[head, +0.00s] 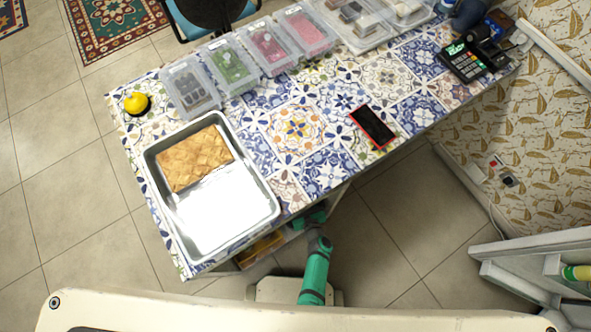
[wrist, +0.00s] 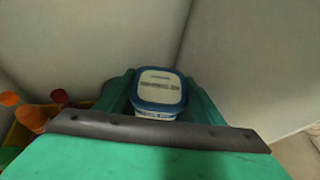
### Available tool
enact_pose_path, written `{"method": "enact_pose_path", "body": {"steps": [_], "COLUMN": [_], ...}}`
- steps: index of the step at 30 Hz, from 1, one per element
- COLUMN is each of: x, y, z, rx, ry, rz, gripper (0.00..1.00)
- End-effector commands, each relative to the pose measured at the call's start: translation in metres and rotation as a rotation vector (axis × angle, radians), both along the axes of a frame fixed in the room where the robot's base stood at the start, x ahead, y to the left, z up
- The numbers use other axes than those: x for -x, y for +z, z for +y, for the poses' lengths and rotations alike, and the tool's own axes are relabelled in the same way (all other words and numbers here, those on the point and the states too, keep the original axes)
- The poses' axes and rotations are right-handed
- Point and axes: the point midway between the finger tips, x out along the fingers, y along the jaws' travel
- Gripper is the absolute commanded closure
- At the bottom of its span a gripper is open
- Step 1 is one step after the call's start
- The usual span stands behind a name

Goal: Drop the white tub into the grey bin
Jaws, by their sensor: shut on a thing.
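The white tub (wrist: 158,90) has a blue-rimmed lid with print on it. It sits upright between the green fingers of my gripper (wrist: 160,95) in the wrist view, and the gripper is shut on it. In the head view my green arm reaches to the front edge of the table, and its end is partly hidden under that edge. The tub is not visible there. I cannot make out a grey bin in either view.
A yellow crate (wrist: 18,133) with orange-capped bottles (wrist: 30,118) stands left of the gripper. The patterned table (head: 330,165) bears a metal tray (head: 225,215) with pastry, a red-edged phone (head: 372,127) and several clear boxes. A pale shelf (head: 535,260) stands at right. Tiled floor is open between.

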Motion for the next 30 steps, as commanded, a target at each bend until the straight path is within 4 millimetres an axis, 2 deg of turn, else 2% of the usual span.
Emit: {"method": "enact_pose_path", "body": {"steps": [4,14,15,17,26,30], "x": [-0.0006,-0.0003,-0.0003,-0.0002,0.0011,0.0090], "y": [-0.0075,-0.0097,-0.0097,-0.0097,-0.0102,-0.0079], "z": [-0.0038,-0.0061,-0.0060,-0.0059,-0.0056,-0.0089], "rx": [-0.002,-0.001,-0.001,-0.001,0.000,0.001], "ry": [-0.010,-0.015,-0.015,-0.014,-0.013,-0.014], "rz": [-0.001,-0.002,-0.002,-0.002,0.000,0.001], "gripper": [0.67,0.67,0.30,0.16,0.16,0.16]}}
